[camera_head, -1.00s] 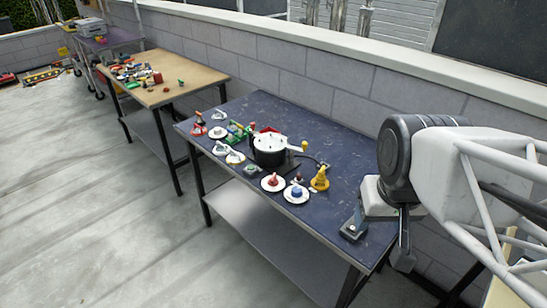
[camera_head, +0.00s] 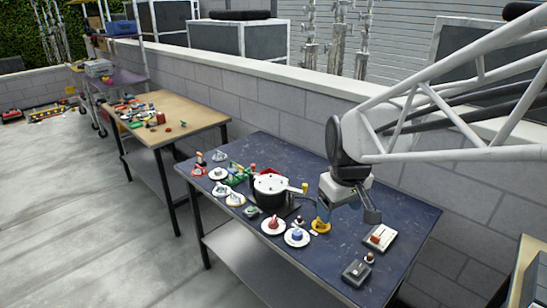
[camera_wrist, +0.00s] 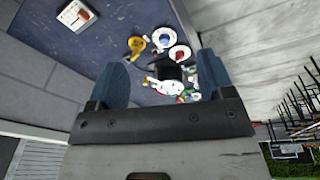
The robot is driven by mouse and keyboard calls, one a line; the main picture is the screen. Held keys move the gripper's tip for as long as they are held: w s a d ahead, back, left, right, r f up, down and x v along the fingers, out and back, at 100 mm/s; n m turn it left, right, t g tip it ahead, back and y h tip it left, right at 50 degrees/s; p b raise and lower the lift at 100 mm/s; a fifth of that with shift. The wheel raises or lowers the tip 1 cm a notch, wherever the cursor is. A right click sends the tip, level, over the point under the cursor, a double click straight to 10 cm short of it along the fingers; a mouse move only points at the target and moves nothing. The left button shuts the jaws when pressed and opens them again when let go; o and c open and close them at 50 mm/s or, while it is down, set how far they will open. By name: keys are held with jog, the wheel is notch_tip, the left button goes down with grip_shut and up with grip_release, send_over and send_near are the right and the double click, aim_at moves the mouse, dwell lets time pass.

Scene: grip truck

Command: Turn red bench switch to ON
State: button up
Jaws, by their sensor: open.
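A white plate with a red switch (camera_head: 380,237) lies on the dark blue bench (camera_head: 410,215), near its right end. It also shows at the top left of the wrist view (camera_wrist: 77,15). I cannot tell whether it is on or off. My gripper (camera_head: 347,217) is above the bench, left of the switch plate in the head view and apart from it. Its two blue fingers (camera_wrist: 160,72) are spread wide with nothing between them in the wrist view.
A grey box switch (camera_head: 356,271) and a small round knob (camera_head: 369,257) sit in front of the plate. A white pot (camera_head: 269,190), a yellow piece (camera_head: 320,226) and several round white bases crowd the left. A block wall (camera_head: 290,110) runs behind.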

jog(key=w+a+f+n+g, duration=0.1)
jog(key=w+a+f+n, duration=0.25)
jog(key=w, duration=0.45)
jog(key=w+a+f+n, duration=0.2)
jog(key=w+a+f, duration=0.15)
jog(key=w, duration=0.35)
jog(key=n, duration=0.4)
send_over(274, 219)
jog(key=shift+g, duration=0.4)
notch_tip(274, 219, down, 13)
jog(key=shift+r, duration=0.2)
jog(key=shift+f, duration=0.15)
jog(key=shift+f, duration=3.85)
jog(key=shift+c, duration=0.3)
jog(key=c, duration=0.9)
jog(key=shift+o, duration=0.2)
